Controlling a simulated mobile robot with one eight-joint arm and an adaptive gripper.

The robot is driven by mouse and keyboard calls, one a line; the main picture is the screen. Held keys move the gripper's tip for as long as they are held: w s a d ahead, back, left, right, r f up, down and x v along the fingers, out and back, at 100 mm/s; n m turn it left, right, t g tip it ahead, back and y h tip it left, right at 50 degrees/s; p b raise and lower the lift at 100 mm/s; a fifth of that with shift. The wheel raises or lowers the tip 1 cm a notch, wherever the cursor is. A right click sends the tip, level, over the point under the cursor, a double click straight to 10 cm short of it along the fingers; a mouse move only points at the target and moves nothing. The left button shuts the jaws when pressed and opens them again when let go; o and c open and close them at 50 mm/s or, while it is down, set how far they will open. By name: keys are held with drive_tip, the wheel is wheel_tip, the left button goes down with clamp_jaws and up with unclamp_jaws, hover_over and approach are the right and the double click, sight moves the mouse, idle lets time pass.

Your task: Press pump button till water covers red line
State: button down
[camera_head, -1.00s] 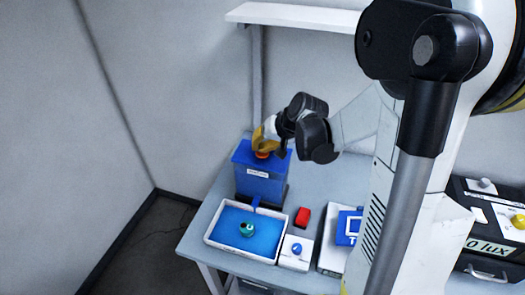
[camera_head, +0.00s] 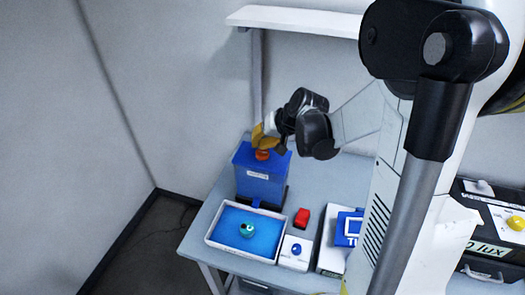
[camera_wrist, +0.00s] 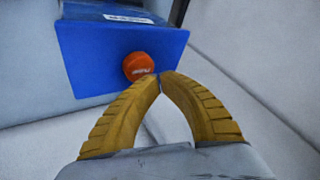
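The blue pump box (camera_head: 261,178) stands at the back left of the table, with an orange-red round button (camera_head: 262,155) on top. The button also shows in the wrist view (camera_wrist: 138,67). My gripper (camera_head: 258,143) is just above the button; its yellow fingers (camera_wrist: 160,76) meet at the tips with nothing between them. The tips look beside or over the button's edge; contact cannot be told. In front of the pump, a white-rimmed tray (camera_head: 236,256) holds blue water (camera_head: 225,222) with a teal round object (camera_head: 247,230) in it. I cannot see a red line.
A small white box with a blue button (camera_head: 296,249) stands right of the tray. A red block (camera_head: 302,217) lies behind it. A device with a blue-framed screen (camera_head: 350,229) and a black case (camera_head: 490,225) stand further right. A shelf (camera_head: 292,20) hangs above.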

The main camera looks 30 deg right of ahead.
sight(260, 151)
drive_tip(key=shift+r+p, duration=1.9)
drive_tip(key=shift+r, duration=0.65)
drive_tip(key=shift+f, duration=0.15)
